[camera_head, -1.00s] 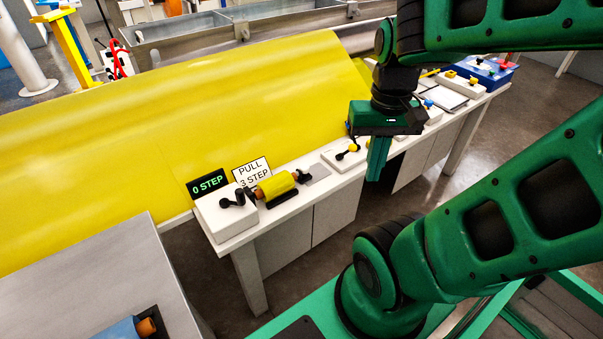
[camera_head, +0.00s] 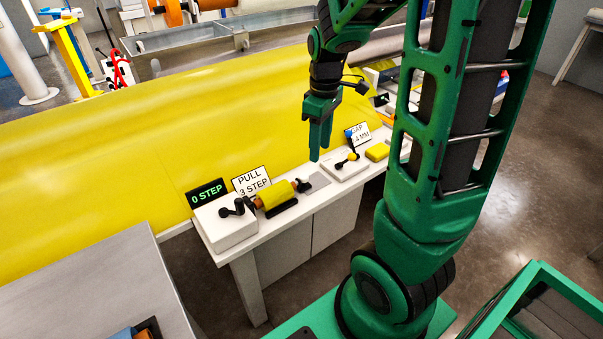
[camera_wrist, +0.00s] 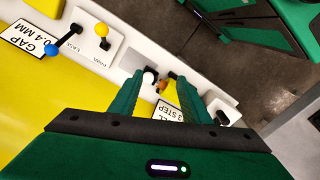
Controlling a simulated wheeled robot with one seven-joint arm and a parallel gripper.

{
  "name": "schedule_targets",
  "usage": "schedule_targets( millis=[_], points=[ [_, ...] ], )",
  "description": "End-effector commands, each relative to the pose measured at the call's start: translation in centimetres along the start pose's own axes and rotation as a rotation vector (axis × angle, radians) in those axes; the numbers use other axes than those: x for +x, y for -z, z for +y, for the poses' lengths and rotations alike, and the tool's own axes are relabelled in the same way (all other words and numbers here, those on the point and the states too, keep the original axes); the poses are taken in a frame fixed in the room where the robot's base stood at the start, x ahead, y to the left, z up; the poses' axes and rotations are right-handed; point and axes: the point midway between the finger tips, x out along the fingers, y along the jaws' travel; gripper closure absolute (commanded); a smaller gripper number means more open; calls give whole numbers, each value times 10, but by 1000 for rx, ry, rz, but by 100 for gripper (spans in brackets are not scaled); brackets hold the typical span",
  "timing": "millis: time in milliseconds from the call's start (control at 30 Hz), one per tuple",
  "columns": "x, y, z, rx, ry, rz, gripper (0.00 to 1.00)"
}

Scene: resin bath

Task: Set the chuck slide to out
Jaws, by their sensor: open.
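I cannot read a label naming the chuck slide. A yellow roll (camera_head: 275,194) with orange ends lies in a black cradle on the white bench (camera_head: 240,255). A black knob (camera_head: 304,186) sits at its right end, beside a grey plate (camera_head: 319,180); it may belong to the chuck. My gripper (camera_head: 316,152) is open and empty, pointing down above the bench, up and right of the roll. In the wrist view, a white ball-shaped knob (camera_wrist: 150,77) and the roll (camera_wrist: 170,93) show between the fingers, partly hidden by them.
A white block with a black crank (camera_head: 232,209) stands left of the roll, by a "0 STEP" display (camera_head: 207,192) and a "PULL 3 STEP" sign (camera_head: 251,181). A yellow-knobbed lever (camera_head: 352,157) and a "GAP" sign (camera_head: 357,134) stand to the right. A large yellow sheet (camera_head: 150,130) lies behind.

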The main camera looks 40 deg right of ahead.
Motion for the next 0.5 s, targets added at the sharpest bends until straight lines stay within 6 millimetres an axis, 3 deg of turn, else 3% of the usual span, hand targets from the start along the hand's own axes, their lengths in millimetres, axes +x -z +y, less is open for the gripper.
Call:
schedule_targets(
  millis=[100, 200, 500],
  points=[
    [17, 29, 12, -159, -4, -8, 57],
    [27, 46, 18, -258, -9, -9, 57],
    [45, 59, 23, -345, -12, -11, 57]
  ],
)
